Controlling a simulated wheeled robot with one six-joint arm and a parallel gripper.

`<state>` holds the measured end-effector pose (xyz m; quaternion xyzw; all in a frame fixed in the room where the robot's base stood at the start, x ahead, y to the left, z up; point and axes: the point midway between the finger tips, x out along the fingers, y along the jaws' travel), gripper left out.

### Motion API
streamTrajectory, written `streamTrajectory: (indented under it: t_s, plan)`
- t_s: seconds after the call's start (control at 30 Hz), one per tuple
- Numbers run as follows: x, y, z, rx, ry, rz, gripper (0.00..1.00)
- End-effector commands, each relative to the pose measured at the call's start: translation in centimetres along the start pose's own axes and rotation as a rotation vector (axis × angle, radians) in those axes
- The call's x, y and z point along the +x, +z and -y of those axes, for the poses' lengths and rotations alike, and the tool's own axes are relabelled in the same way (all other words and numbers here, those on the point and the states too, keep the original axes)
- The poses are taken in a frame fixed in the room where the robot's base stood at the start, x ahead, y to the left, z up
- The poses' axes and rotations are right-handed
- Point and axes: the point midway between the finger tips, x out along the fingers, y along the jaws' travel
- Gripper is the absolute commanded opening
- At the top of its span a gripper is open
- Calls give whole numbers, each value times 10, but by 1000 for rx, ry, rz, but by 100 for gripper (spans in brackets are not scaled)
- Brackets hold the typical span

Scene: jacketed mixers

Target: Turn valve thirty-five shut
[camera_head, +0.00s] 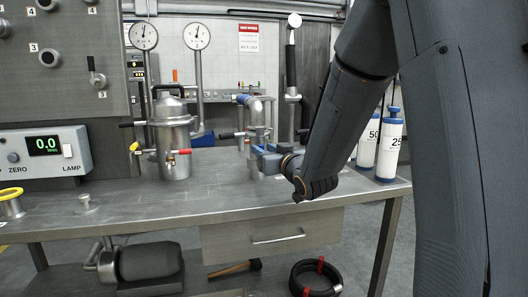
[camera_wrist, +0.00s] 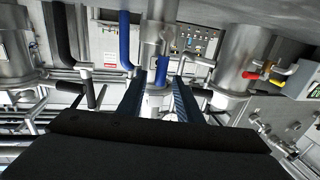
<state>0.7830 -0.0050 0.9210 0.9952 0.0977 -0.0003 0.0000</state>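No label reading thirty-five is legible, so I cannot tell which valve it is. A steel pipe assembly (camera_head: 258,112) with a blue lever (camera_head: 243,99) and a dark handle (camera_head: 228,135) stands on the bench, just behind my gripper (camera_head: 264,161). In the wrist view, which looks upside down, my gripper (camera_wrist: 160,100) has its two fingers apart. A blue handle (camera_wrist: 162,72) on a steel pipe shows in the gap between them. I cannot tell whether it lies between the fingertips or beyond them. No contact is visible.
A jacketed vessel (camera_head: 173,140) with red and yellow valve handles stands left of the gripper, under two gauges. Blue-capped cylinders (camera_head: 389,145) stand at the bench's right end. A display box (camera_head: 42,153) is at left. The bench front (camera_head: 150,208) is mostly clear.

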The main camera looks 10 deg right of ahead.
Motion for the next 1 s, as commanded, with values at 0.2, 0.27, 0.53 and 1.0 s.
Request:
streamTrajectory:
  t_s: [0.2, 0.27, 0.53, 1.0]
  plan:
    - [8, 0, 1, 0, -1, -1, 32]
    - [8, 0, 1, 0, -1, -1, 32]
    - [8, 0, 0, 0, 0, 0, 5]
    - [10, 0, 14, 31, -21, -5, 0]
